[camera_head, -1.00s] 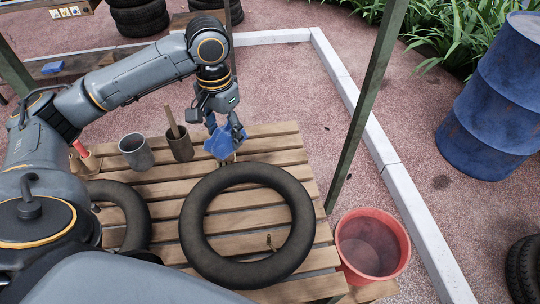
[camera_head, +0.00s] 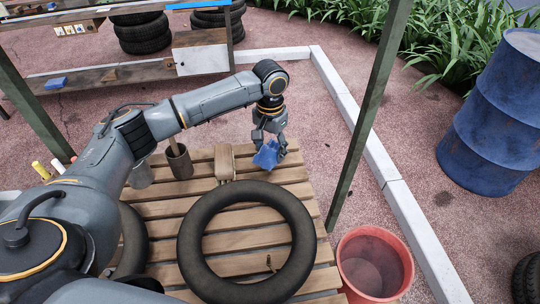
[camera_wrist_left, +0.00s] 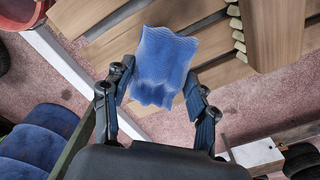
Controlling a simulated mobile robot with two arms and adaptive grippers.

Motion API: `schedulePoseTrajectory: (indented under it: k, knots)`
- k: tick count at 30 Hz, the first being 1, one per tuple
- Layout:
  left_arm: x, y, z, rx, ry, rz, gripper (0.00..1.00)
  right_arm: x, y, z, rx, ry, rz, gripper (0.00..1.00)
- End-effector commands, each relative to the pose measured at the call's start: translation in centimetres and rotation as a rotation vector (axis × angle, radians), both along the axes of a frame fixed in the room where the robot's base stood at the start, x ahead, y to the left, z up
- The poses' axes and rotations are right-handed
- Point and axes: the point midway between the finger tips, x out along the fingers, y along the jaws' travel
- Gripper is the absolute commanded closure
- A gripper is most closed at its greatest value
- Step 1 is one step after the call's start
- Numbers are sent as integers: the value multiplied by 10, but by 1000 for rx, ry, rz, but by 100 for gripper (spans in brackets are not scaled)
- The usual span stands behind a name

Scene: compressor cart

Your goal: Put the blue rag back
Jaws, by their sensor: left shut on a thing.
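The blue rag (camera_head: 266,155) hangs in my left gripper (camera_head: 273,146) over the far right part of the slatted wooden table (camera_head: 165,208). In the left wrist view the rag (camera_wrist_left: 163,65) is pinched between the two fingers of the left gripper (camera_wrist_left: 160,72). The rag looks slightly crumpled, and I cannot tell whether its lower edge touches the slats. My right gripper is not in view.
A black inner tube (camera_head: 193,232) lies on the table, with a tan block (camera_head: 225,163) behind it. A brown cup (camera_head: 179,162) stands left of the block. A red bucket (camera_head: 374,265) is right of the table, near a green post (camera_head: 372,105).

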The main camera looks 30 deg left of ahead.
Motion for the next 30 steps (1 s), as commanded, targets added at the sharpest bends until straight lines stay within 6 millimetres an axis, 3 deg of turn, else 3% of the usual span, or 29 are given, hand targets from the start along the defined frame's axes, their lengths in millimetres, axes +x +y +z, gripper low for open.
schedulePoseTrajectory:
  k: [6, 17, 18, 21, 30]
  knots:
    - [0, 0, -28, 1, 1, 0, 68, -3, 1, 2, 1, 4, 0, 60]
    - [0, 0, -32, 0, 1, 0, 68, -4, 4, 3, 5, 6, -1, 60]
    - [0, 0, -33, 0, 0, 0, 40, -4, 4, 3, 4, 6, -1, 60]
    - [0, 0, -33, 1, 0, 0, 20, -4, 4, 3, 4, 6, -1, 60]
    - [0, 0, -33, 1, 0, 0, 20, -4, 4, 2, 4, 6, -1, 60]
